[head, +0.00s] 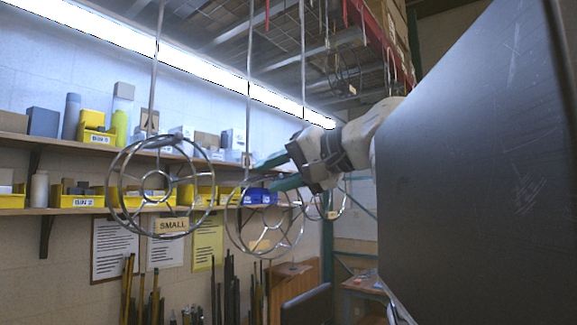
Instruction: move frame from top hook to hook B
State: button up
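Round metal wire frames hang from long thin rods. One frame (116,187) hangs at the left, and a second frame (228,225) hangs near the middle, lower in the picture. A third, smaller-looking frame (345,200) shows behind my arm at the right. My gripper (264,177) reaches in from the right, with its two teal fingers spread apart near the rod (249,90) and the top of the middle frame. I cannot tell whether it touches them. Nothing is clearly held between the fingers. I cannot tell which hook is the top hook or hook B.
Wall shelves (60,211) with yellow bins (97,136), a blue bin (262,196) and bottles stand behind the frames. Dark rods (230,290) stand upright below. A large dark panel (480,170) blocks the right side of the view.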

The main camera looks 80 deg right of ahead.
aim_at(248, 181)
jog(key=p+x, duration=0.1)
jog(key=x, duration=0.6)
grip_shut()
dwell(0.3)
dwell(0.4)
jog(key=shift+o, duration=0.5)
grip_release()
jog(key=b+v, duration=0.2)
jog(key=v, duration=0.9)
jog(key=shift+f, duration=0.1)
